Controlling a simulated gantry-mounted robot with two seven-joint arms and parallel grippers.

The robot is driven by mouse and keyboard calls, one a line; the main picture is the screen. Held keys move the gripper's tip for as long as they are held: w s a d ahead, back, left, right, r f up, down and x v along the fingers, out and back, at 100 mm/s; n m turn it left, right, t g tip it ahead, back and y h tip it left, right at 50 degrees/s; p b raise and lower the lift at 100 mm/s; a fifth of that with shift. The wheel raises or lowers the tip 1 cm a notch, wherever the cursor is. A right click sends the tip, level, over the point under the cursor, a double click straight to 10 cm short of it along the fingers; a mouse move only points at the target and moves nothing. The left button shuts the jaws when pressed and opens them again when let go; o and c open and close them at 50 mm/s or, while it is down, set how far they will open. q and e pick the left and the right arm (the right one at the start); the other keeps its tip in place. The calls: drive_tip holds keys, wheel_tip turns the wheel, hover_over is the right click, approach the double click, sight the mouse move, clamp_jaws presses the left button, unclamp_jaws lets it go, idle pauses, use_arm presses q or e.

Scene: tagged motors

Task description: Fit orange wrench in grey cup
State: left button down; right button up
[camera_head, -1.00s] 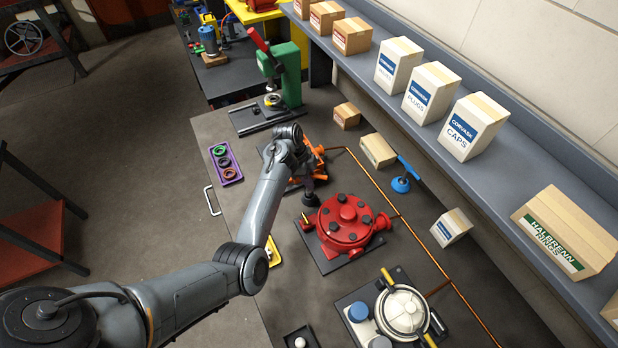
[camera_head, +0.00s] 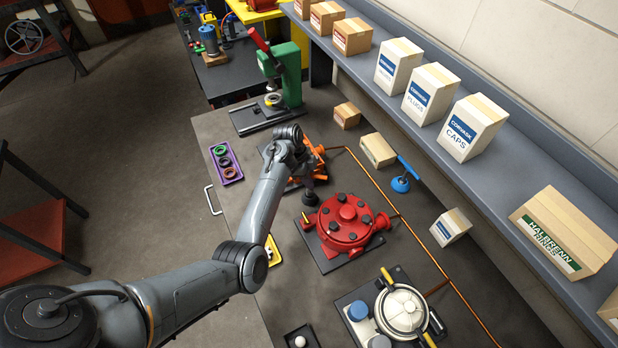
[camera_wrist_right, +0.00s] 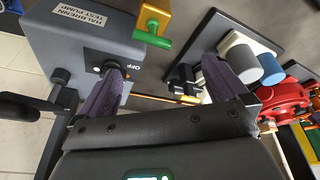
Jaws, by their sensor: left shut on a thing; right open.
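My left gripper (camera_head: 309,190) points down beside the red round housing (camera_head: 346,220), at the far middle of the bench in the head view. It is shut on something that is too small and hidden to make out. Orange parts (camera_head: 314,158) show just behind it, partly covered by my arm; I cannot tell whether the orange wrench is among them. I cannot pick out a grey cup in either view. My right gripper (camera_wrist_right: 165,80) is open and empty in the right wrist view, in front of a grey test pump box (camera_wrist_right: 62,45) with a dark OFF knob.
A white round unit (camera_head: 403,312) stands at the near right of the bench. A purple tray (camera_head: 237,180) with rings lies at left. A blue tool (camera_head: 401,184) and small cartons lie by the shelf. A green-handled yellow valve (camera_wrist_right: 152,38) rises by the test pump.

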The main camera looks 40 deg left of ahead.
use_arm(q)
drive_tip(key=shift+f+b, duration=0.65)
drive_tip(key=shift+f, duration=1.1)
use_arm(e)
drive_tip(key=shift+f, duration=0.65)
use_arm(q)
drive_tip(key=c, duration=0.9)
unclamp_jaws()
drive_tip(key=shift+r, duration=0.15)
use_arm(e)
drive_tip(key=shift+r, duration=0.15)
use_arm(q)
wheel_tip(320, 180, up, 3)
drive_tip(key=p, duration=0.3)
drive_tip(key=shift+f, duration=0.2)
wheel_tip(320, 180, up, 3)
drive_tip(key=p, duration=0.4)
drive_tip(key=shift+r, duration=0.1)
use_arm(e)
wheel_tip(320, 180, up, 7)
use_arm(q)
drive_tip(key=shift+r, duration=0.1)
drive_tip(key=b+v, duration=0.1)
drive_tip(key=v, duration=0.9)
drive_tip(key=shift+a+r, duration=0.1)
drive_tip(key=shift+r, duration=0.15)
use_arm(e)
drive_tip(key=shift+f, duration=0.6)
